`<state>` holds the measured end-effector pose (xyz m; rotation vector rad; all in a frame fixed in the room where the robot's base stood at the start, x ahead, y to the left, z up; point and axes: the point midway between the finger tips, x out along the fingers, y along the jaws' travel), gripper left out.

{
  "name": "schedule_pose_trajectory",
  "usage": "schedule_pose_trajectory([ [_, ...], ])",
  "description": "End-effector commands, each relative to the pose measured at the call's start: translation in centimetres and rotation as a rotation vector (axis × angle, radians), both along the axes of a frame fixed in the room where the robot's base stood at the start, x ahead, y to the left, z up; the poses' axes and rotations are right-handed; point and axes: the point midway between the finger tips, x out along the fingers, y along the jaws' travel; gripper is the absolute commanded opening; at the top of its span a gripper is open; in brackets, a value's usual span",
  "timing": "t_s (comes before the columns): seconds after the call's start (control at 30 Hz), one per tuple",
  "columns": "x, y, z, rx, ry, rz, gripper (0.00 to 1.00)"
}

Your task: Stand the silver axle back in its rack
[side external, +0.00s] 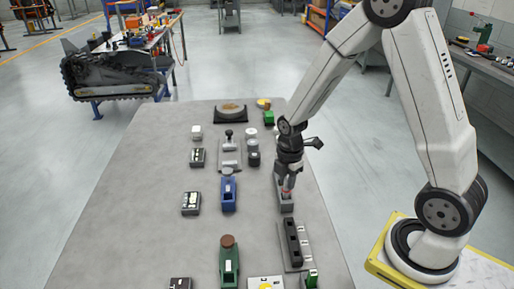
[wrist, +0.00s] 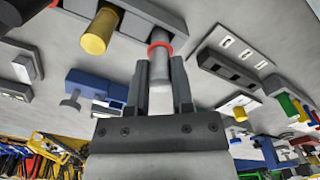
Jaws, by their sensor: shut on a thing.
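My gripper (wrist: 160,85) is shut on the silver axle (wrist: 159,70), a pale metal cylinder with a red ring, gripped between the two fingers.
A blue holder (side external: 228,195), a green holder (side external: 229,265) and a black-and-white box (side external: 191,203) stand on the grey table (side external: 140,220). A brass cylinder (wrist: 100,32) is near the axle in the wrist view. The table's left side is clear.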

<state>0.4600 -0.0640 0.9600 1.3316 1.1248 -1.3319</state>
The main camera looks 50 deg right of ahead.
Motion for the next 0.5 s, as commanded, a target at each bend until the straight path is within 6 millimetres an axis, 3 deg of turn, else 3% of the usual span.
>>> schedule_pose_trajectory([
  [0.5,0.03,-0.01,-0.56,0.000,-0.001,0.000,0.00],
])
